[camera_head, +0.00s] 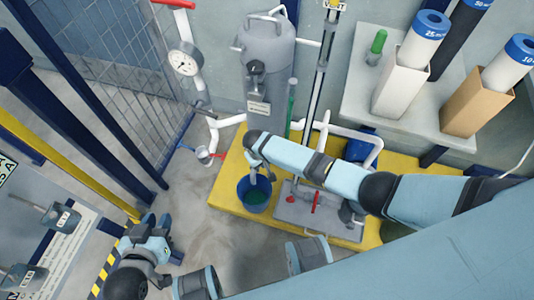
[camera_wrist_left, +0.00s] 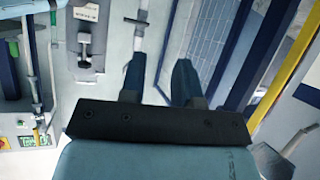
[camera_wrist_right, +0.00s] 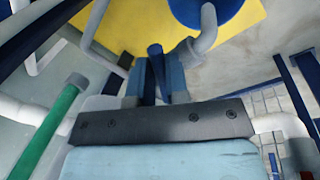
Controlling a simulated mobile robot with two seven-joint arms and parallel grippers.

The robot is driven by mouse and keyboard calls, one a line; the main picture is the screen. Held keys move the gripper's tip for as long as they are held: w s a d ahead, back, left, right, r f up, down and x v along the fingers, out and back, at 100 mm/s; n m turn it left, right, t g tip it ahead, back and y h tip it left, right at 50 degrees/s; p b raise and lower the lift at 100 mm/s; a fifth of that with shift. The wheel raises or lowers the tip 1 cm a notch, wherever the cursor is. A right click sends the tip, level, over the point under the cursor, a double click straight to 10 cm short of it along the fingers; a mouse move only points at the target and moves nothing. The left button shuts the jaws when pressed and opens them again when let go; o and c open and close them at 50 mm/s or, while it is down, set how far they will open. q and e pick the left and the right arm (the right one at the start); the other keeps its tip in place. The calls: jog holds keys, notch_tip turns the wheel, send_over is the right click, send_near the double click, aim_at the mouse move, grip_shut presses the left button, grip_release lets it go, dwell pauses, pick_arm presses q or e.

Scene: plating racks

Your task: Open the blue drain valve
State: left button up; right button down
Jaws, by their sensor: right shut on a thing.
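The blue drain valve shows as a short blue handle (camera_wrist_right: 155,50) between the fingers of my right gripper (camera_wrist_right: 160,76) in the right wrist view. That gripper is shut on it. A grey spout (camera_wrist_right: 196,42) curves beside it over the blue bucket (camera_head: 254,207). In the head view my right gripper (camera_head: 251,154) is above the bucket and hides the valve. The bucket holds something dark green. My left gripper (camera_head: 148,222) is at the lower left, open and empty, far from the valve. Its parted fingers (camera_wrist_left: 160,80) show in the left wrist view.
The bucket stands on a yellow platform (camera_head: 222,190) with a grey plate and red lever (camera_head: 315,203). A grey tank (camera_head: 268,65) is behind. A mesh fence (camera_head: 120,75) and gauge (camera_head: 184,60) are left. Paper-like rolls (camera_head: 420,45) stand on a shelf at right.

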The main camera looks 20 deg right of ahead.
pick_arm(q)
jog(key=shift+a+r+p, duration=0.1)
jog(key=shift+a+p, duration=0.05)
jog(key=shift+p, duration=0.4)
pick_arm(e)
jog(key=shift+w+a+m+g, duration=0.25)
jog(key=shift+a+m, duration=0.45)
jog(key=shift+m, duration=0.95)
jog(key=shift+w+a+m+g, duration=0.1)
jog(key=shift+a+m+g, duration=0.25)
jog(key=shift+a+m, duration=0.85)
jog(key=shift+w+a+m+g, duration=0.1)
jog(key=shift+a+m+g, duration=0.2)
jog(key=shift+m, duration=1.75)
jog(key=shift+w, duration=0.1)
jog(key=c, duration=1.1)
grip_release()
